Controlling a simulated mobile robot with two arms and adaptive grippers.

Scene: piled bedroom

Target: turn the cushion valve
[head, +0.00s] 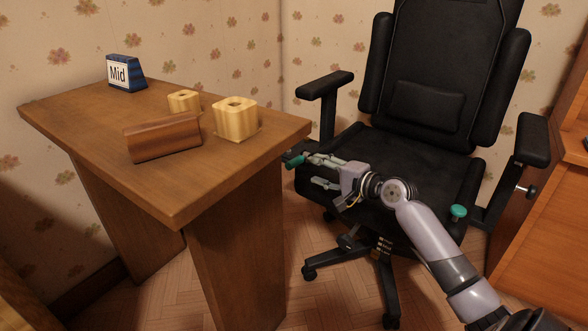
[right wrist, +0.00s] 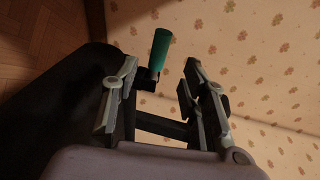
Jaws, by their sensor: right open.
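A black office chair (head: 420,142) stands right of the desk. A green handle (head: 295,161) on a dark stem sticks out at the left front of its seat, and a round green knob (head: 458,211) sits at the right front. No label shows which one is the cushion valve. My right gripper (head: 314,172) is open at the seat's left front edge, fingers towards the green handle. In the right wrist view the green handle (right wrist: 160,50) shows between and beyond the open fingers (right wrist: 163,72); contact cannot be told. My left gripper is out of view.
A wooden desk (head: 85,130) close on the left holds a blue "Mid" block (head: 125,74), a brown wooden block (head: 162,137) and two pale wooden pieces with holes (head: 235,118). The chair's left armrest (head: 325,85) rises above my gripper. Wooden furniture (head: 550,240) stands at right.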

